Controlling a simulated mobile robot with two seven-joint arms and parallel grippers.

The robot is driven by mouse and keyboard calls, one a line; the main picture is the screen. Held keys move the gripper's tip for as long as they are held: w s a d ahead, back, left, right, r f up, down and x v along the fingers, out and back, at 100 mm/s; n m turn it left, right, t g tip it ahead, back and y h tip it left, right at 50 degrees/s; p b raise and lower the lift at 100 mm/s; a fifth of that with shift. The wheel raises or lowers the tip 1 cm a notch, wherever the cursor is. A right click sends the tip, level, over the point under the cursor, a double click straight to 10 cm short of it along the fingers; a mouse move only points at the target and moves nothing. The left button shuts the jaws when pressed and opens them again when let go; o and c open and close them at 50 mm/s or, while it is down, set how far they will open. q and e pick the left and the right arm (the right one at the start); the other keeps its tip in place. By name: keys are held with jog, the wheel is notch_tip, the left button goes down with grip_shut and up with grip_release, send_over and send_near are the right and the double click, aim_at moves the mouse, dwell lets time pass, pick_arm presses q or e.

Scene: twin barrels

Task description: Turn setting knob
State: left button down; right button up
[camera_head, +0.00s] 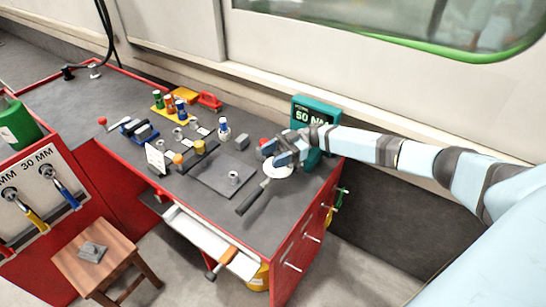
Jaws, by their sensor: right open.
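My right gripper (275,155), on the light blue arm from the right, is at the right end of the workbench, open. It is beside a teal box (300,113) marked "50 N…", whose lower part is hidden by my arm. A pale round disc (278,170) lies just below the gripper; I cannot tell if they touch. A dark-handled tool (250,199) lies on the bench with its upper end close to the disc. I cannot make out the setting knob for sure. A small red part (264,142) shows next to the gripper. My left gripper is not in view.
The grey-topped workbench (120,97) has red edges. A dark plate (213,180) with a small metal ring lies left of the tool. A vise (138,129), coloured bottles (169,101) and small parts stand further left. A white drawer (200,232) is pulled out; a wooden stool (120,250) stands below.

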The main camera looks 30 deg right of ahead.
notch_tip(320, 180, up, 19)
jog(key=p, duration=0.1)
jog(key=shift+r, duration=0.15)
dwell(0.4)
